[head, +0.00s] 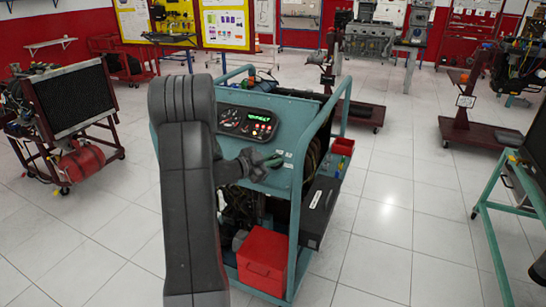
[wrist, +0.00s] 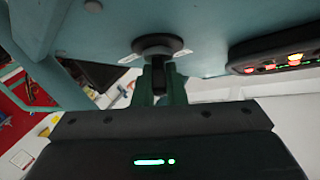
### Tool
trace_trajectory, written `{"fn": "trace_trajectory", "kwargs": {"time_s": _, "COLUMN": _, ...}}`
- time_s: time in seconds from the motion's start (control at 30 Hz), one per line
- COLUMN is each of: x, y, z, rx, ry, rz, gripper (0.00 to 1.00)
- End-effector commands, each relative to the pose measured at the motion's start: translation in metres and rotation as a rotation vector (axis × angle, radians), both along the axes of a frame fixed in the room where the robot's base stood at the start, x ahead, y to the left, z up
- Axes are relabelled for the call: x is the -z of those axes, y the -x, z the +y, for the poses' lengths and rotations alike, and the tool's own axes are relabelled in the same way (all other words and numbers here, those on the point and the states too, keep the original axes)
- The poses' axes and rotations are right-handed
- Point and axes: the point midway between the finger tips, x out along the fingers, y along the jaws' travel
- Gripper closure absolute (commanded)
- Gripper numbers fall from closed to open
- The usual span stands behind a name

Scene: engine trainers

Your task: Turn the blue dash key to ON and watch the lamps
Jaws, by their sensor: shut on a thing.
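The blue engine trainer (head: 285,185) stands in front of me, with a dark dash cluster (head: 248,122) on its sloped panel. The cluster shows a green display and several lit red and other lamps; part of it also shows in the wrist view (wrist: 285,64). My gripper (head: 275,160) is at the panel below the cluster. In the wrist view, its green fingers (wrist: 158,82) are shut on the dark dash key (wrist: 155,69), which sits in a round black switch (wrist: 160,48). The key is hidden in the head view, and its exact angle is hard to read.
A red box (head: 263,262) sits low on the trainer's front, and a dark case (head: 319,210) is at its right side. A radiator stand (head: 68,105) is at left and a teal frame (head: 500,205) at right.

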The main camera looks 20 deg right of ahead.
Motion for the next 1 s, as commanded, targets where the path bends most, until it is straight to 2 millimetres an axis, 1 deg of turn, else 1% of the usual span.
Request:
{"fn": "trace_trajectory", "kwargs": {"time_s": 0.27, "x": 0.0005, "y": 0.0, "z": 0.0002, "rx": 0.048, "ry": -0.03, "rz": -0.032, "gripper": 1.0}}
{"fn": "trace_trajectory", "kwargs": {"time_s": 0.67, "x": 0.0012, "y": 0.0002, "z": 0.0002, "rx": 0.053, "ry": -0.031, "rz": -0.036, "gripper": 1.0}}
{"fn": "trace_trajectory", "kwargs": {"time_s": 0.7, "x": 0.0012, "y": 0.0002, "z": 0.0001, "rx": 0.053, "ry": -0.031, "rz": -0.036, "gripper": 0.85}}
{"fn": "trace_trajectory", "kwargs": {"time_s": 0.8, "x": 0.0011, "y": 0.0002, "z": 0.0001, "rx": 0.053, "ry": -0.031, "rz": -0.036, "gripper": 0.67}}
{"fn": "trace_trajectory", "kwargs": {"time_s": 1.0, "x": 0.0006, "y": 0.0001, "z": 0.0001, "rx": 0.052, "ry": -0.031, "rz": -0.036, "gripper": 0.67}}
